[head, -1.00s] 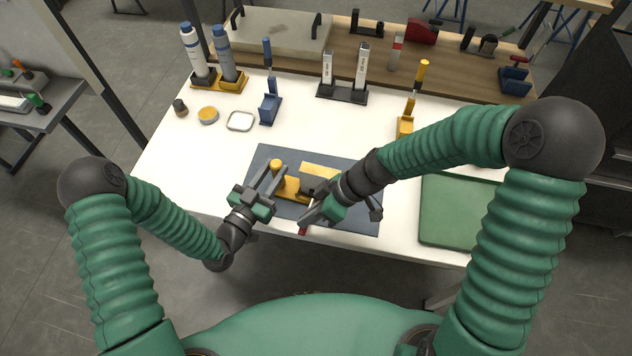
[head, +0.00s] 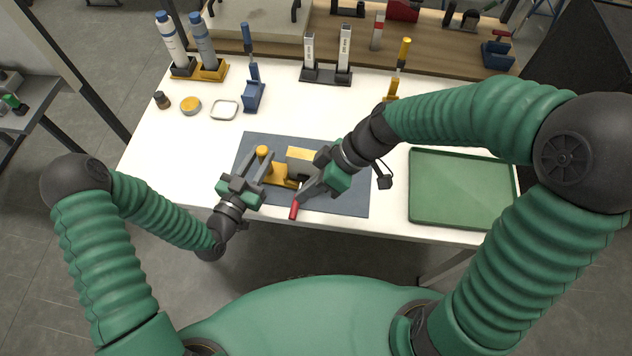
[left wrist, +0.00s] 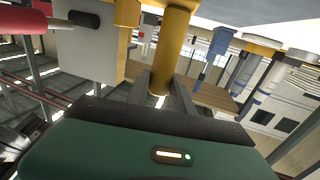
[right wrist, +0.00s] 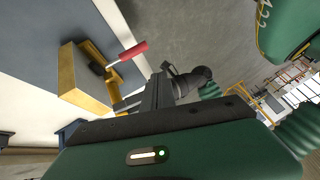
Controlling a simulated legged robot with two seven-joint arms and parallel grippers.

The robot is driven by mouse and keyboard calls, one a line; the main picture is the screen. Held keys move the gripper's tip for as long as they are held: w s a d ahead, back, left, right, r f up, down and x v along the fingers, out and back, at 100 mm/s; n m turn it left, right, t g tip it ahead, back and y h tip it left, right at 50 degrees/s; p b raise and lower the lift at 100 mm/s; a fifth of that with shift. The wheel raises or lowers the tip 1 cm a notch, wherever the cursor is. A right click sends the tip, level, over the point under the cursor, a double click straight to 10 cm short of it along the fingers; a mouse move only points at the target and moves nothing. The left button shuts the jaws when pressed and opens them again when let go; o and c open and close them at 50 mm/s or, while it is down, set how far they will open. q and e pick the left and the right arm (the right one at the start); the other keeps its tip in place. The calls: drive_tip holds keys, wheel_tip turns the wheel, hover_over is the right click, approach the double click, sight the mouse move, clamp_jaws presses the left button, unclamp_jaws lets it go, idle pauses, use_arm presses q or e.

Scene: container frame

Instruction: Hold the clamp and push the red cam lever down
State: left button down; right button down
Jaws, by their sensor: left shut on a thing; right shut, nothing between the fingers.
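The yellow clamp (head: 279,174) stands on a dark mat in the head view, with a round-topped yellow post (head: 262,151) at its left. My left gripper (head: 259,168) is shut on this post, which also shows between the fingers in the left wrist view (left wrist: 175,50). The red cam lever (head: 294,209) sticks out toward the table's front edge. It also shows in the right wrist view (right wrist: 132,50). My right gripper (head: 299,200) is shut and empty, its tips close by the lever in the head view. I cannot tell whether they touch it. My right gripper hides part of the clamp.
The dark mat (head: 345,200) lies at the table's front. A green tray (head: 460,190) is to the right. Bottles (head: 203,45), a blue holder (head: 253,95) and a grey two-post stand (head: 325,75) are at the back. The white table between is mostly clear.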

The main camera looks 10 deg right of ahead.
use_arm(q)
drive_tip(key=shift+f, duration=0.15)
use_arm(e)
drive_tip(key=d+r, duration=0.1)
drive_tip(key=s+d+r, duration=0.1)
drive_tip(key=r, duration=0.1)
drive_tip(key=shift+r, duration=0.2)
use_arm(q)
drive_tip(key=shift+s, duration=0.1)
drive_tip(key=c, duration=1)
unclamp_jaws()
